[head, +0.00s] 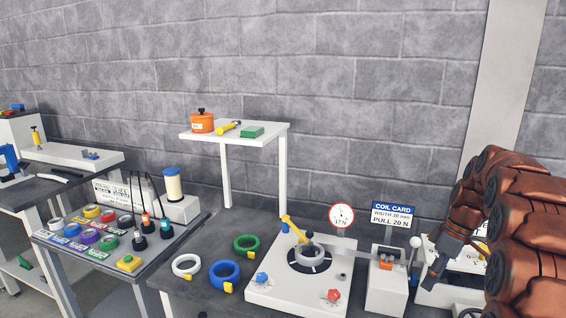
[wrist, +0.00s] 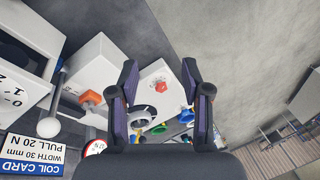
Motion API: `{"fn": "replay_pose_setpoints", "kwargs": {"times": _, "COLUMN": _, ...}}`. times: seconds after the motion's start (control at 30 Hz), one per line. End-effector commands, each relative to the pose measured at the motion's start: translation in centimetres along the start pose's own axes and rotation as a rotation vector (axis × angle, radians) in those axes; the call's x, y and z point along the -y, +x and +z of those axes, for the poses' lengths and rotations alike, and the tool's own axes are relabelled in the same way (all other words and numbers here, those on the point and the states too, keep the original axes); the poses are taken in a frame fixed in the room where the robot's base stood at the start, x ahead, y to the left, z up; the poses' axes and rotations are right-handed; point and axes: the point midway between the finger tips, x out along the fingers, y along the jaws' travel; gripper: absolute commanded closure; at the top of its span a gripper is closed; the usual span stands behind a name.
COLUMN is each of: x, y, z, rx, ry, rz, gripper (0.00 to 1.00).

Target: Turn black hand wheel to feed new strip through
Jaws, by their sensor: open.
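My gripper (head: 432,278) points down beside a white box (head: 432,296) at the right of the bench. In the wrist view, my gripper (wrist: 158,72) has its two fingers apart with nothing between them. A dark round part (wrist: 20,48) at the left edge of the wrist view may be the black hand wheel; it is cut off by the frame. In the head view my arm hides most of that area, and I cannot clearly tell the wheel there.
A white-ball lever (head: 415,242) stands between the white box and a smaller box with an orange part (head: 386,263). The coil card (head: 392,214) and a round gauge (head: 341,215) stand behind. A coil plate (head: 262,296) and loose rings (head: 224,274) lie left.

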Motion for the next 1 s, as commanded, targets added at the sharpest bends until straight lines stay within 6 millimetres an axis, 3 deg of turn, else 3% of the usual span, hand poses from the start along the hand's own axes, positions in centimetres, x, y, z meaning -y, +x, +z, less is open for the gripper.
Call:
{"fn": "replay_pose_setpoints", "kwargs": {"times": 0.03, "x": 1.6, "y": -0.3, "z": -0.4, "rx": 0.009, "ry": 0.02, "rz": 0.005, "gripper": 0.52}}
{"fn": "replay_pose_setpoints", "kwargs": {"times": 0.17, "x": 5.2, "y": -0.3, "z": -0.9, "rx": 0.031, "ry": 0.091, "rz": 0.013, "gripper": 0.52}}
{"fn": "replay_pose_setpoints", "kwargs": {"times": 0.47, "x": 13.5, "y": 0.3, "z": -0.5, "rx": 0.086, "ry": 0.25, "rz": 0.038, "gripper": 0.52}}
{"fn": "replay_pose_setpoints", "kwargs": {"times": 0.77, "x": 21.4, "y": 1.9, "z": 1.8, "rx": 0.132, "ry": 0.405, "rz": 0.082, "gripper": 0.52}}
{"fn": "replay_pose_setpoints", "kwargs": {"times": 1.0, "x": 27.1, "y": 3.7, "z": 4.7, "rx": 0.161, "ry": 0.525, "rz": 0.126, "gripper": 0.52}}
